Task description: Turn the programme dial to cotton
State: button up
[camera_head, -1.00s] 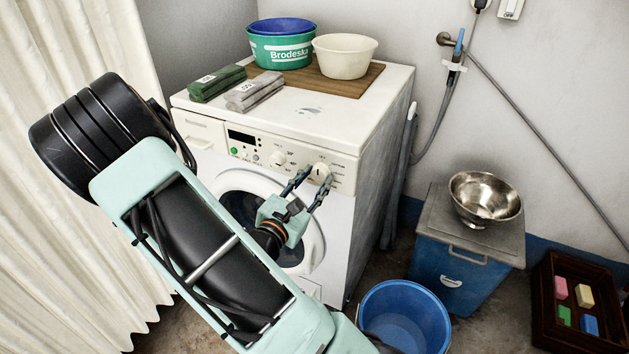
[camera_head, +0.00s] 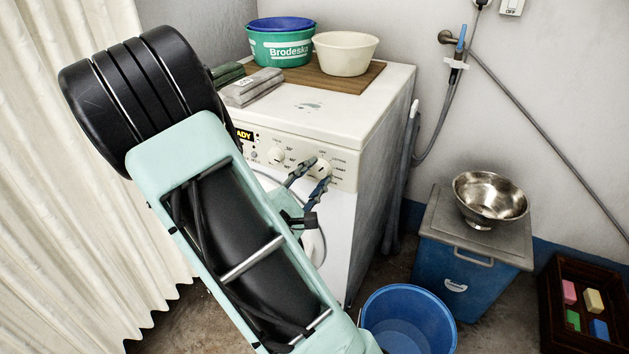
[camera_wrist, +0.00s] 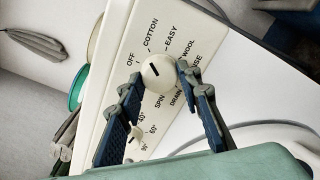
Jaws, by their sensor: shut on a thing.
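The programme dial (camera_head: 320,169) is a round cream knob at the right of the washing machine's front panel. The dial (camera_wrist: 158,73) shows clearly in the wrist view, ringed by labels including OFF, COTTON, EASY, WOOL, DRAIN and SPIN. Its dark mark slants to the upper left, toward the side of OFF and COTTON; I cannot tell exactly which label it meets. My gripper (camera_wrist: 160,76) has one fingertip on each side of the dial and is shut on it. In the head view my gripper (camera_head: 313,172) is partly hidden by my arm.
The washing machine (camera_head: 350,125) carries a green basin (camera_head: 281,49), a cream bowl (camera_head: 345,54) and folded cloths (camera_head: 250,87). A smaller temperature knob (camera_head: 276,155) sits left of the dial. A blue bucket (camera_head: 407,318) stands at the machine's front right.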

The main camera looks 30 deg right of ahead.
dwell(0.4)
jog(key=o, duration=1.2)
jog(key=shift+c, duration=0.2)
jog(key=v, duration=1.2)
